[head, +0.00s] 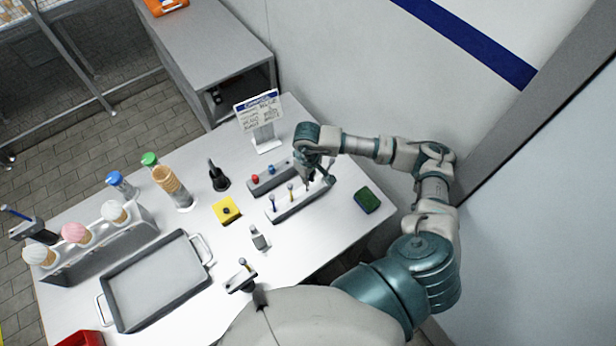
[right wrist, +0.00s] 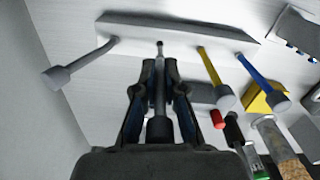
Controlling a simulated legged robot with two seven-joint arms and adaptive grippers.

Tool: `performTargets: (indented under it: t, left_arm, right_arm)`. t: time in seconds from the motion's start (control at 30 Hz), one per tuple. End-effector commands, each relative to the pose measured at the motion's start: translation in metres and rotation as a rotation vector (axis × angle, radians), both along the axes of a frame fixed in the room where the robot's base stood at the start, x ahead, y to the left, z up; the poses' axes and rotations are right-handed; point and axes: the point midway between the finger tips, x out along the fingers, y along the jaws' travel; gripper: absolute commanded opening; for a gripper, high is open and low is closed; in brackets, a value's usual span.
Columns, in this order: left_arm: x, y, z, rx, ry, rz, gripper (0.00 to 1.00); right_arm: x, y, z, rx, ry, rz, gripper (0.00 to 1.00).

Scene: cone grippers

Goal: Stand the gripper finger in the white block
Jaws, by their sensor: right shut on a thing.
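The white block (head: 284,214) is a long low bar on the table; it also shows in the right wrist view (right wrist: 190,29). A blue-stemmed finger (head: 273,202) and a yellow-stemmed finger (head: 291,191) stand in it. A grey finger (right wrist: 75,66) stands at its other end. My right gripper (head: 311,182) is over the block, between the yellow and grey fingers. In the right wrist view, my right gripper (right wrist: 160,75) is shut on a thin gripper finger (right wrist: 160,58), its tip towards the block. I cannot tell whether the tip is inside. My left gripper is not in view.
A grey block with red and blue knobs (head: 270,180) lies just behind. A sign stand (head: 264,134) is at the back. A green sponge (head: 367,200) lies to the right, a yellow pad (head: 227,210) to the left. A tray (head: 157,323) and cone rack fill the left side.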

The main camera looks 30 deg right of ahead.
Motion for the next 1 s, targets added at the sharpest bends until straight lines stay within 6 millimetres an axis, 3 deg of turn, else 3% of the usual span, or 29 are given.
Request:
performTargets:
  t: [1.0]
  left_arm:
    - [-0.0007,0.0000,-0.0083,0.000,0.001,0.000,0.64]
  right_arm:
    - [0.0003,-0.0018,0.0001,-0.001,0.000,-0.001,0.00]
